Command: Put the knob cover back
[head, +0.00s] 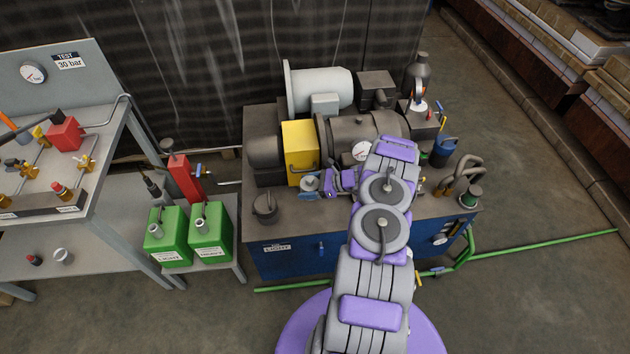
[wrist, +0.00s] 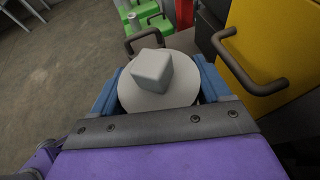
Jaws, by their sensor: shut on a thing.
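My gripper (head: 311,185) reaches left from the arm, over the top of the blue-sided machine bench, in front of the yellow box. Its blue fingers are shut on a pale round disc with a small block on top, which looks like the knob cover (head: 309,183). In the wrist view the knob cover (wrist: 152,73) sits between the two fingers of my gripper (wrist: 158,86), block side toward the camera. Its underside is hidden. I cannot tell whether it touches anything below.
A dark pot (head: 265,207) stands to the left on the bench. The yellow box (head: 300,152) with a dark handle (wrist: 245,70) is close by. Green canisters (head: 167,240) stand on a low stand further left. A grey motor (head: 325,90) is behind.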

